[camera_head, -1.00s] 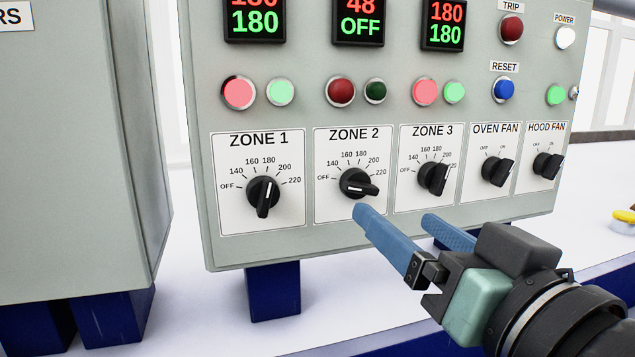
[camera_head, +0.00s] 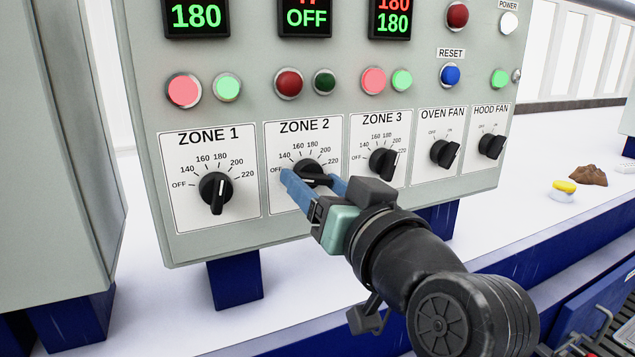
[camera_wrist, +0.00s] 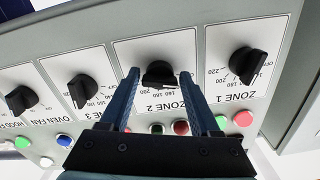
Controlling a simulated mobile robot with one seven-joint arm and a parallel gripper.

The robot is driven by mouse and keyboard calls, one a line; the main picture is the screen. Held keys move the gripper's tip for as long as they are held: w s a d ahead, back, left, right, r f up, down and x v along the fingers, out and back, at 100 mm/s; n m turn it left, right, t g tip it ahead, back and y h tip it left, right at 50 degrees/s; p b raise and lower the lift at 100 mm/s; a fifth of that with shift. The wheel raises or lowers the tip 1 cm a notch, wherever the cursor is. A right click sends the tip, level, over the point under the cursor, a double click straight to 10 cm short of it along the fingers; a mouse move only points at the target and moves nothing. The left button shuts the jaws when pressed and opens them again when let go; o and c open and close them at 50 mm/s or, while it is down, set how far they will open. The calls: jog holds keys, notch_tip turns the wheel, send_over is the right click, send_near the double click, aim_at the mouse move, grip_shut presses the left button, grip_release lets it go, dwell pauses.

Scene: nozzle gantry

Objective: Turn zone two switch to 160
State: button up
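The zone two switch (camera_head: 308,170) is a black rotary knob on the white ZONE 2 plate (camera_head: 281,205). Its grip lies roughly level, in line with the OFF mark. The dial carries OFF, 140, 160, 180, 200 and 220. The zone 2 display (camera_head: 306,18) shows OFF in green. My gripper (camera_head: 311,180) is open, with its blue fingers at the knob and partly hiding it. In the wrist view the knob (camera_wrist: 160,73) sits between the spread fingertips (camera_wrist: 160,78), with gaps at both sides.
The zone 1 knob (camera_head: 216,190) is to the left and the zone 3 knob (camera_head: 384,162) is close on the right. Oven fan (camera_head: 445,152) and hood fan (camera_head: 492,145) knobs are further right. Indicator lights and a blue reset button (camera_head: 450,75) sit above.

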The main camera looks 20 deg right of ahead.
grip_shut()
jog(key=shift+m, duration=0.3)
jog(key=m+p, duration=0.1)
jog(key=m, duration=0.1)
jog(key=m+p, duration=0.1)
jog(key=m, duration=0.2)
jog(key=shift+a+r, duration=0.1)
jog(key=shift+r, duration=0.1)
jog(key=m+p, duration=0.2)
jog(key=m, duration=0.4)
dwell(0.3)
jog(key=shift+o, duration=2)
grip_release()
jog(key=shift+s+f, duration=0.1)
